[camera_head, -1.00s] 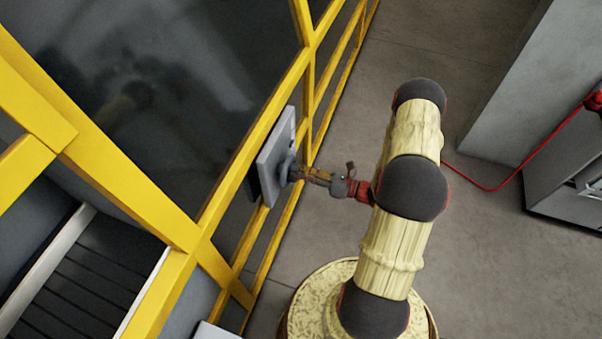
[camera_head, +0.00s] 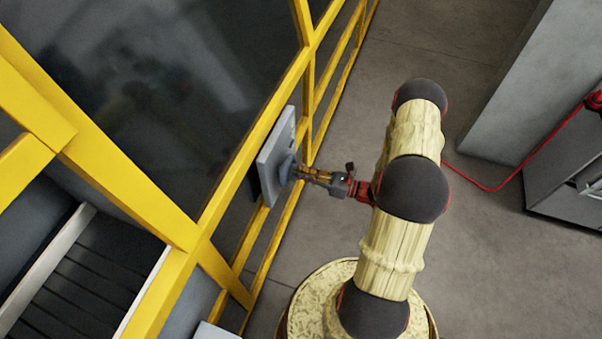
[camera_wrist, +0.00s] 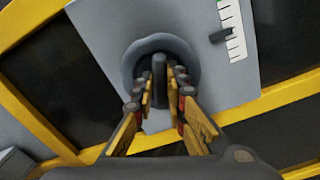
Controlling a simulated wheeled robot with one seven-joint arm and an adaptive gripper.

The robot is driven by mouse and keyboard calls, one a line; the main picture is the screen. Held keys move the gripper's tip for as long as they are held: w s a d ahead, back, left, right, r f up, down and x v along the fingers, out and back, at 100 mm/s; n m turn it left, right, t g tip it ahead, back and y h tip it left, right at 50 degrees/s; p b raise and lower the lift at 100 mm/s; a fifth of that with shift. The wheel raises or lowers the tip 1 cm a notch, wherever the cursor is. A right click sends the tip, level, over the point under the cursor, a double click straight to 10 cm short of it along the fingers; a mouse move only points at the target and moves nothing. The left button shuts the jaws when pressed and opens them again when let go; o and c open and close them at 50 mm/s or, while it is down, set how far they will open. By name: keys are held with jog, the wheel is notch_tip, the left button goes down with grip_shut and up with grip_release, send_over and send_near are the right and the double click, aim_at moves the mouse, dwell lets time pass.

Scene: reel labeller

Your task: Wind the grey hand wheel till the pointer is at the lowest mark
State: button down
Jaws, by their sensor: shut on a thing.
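The grey hand wheel (camera_wrist: 131,67) is a round ring with a dark bar (camera_wrist: 159,72) across its middle, on a light grey panel (camera_wrist: 200,75). In the head view the panel (camera_head: 274,160) is seen nearly edge-on, and the wheel is mostly hidden. My gripper (camera_wrist: 165,82) is shut on the wheel's bar, with one finger on each side. A white scale (camera_wrist: 234,32) with dark ticks stands right of the wheel in the wrist view. Its black pointer (camera_wrist: 220,36) is part way along it. The scale's upper end is cut off.
The panel is mounted on a yellow frame (camera_head: 222,195) with dark panes behind it. A slatted conveyor (camera_head: 85,270) lies at lower left. Grey floor (camera_head: 480,260) is open to the right, with a red cable (camera_head: 490,189) and a grey cabinet (camera_head: 570,170) beyond.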

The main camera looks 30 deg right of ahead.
jog(key=n+b, duration=0.2)
jog(key=n, duration=0.5)
jog(key=n+b, duration=0.3)
jog(key=n, duration=0.4)
jog(key=n+b, duration=0.3)
jog(key=n, duration=0.3)
jog(key=shift+s+a+f+n, duration=0.25)
jog(key=shift+a+f+n, duration=0.05)
jog(key=shift+n, duration=0.1)
dwell(0.4)
jog(key=c, duration=1.8)
grip_release()
jog(key=v, duration=1.2)
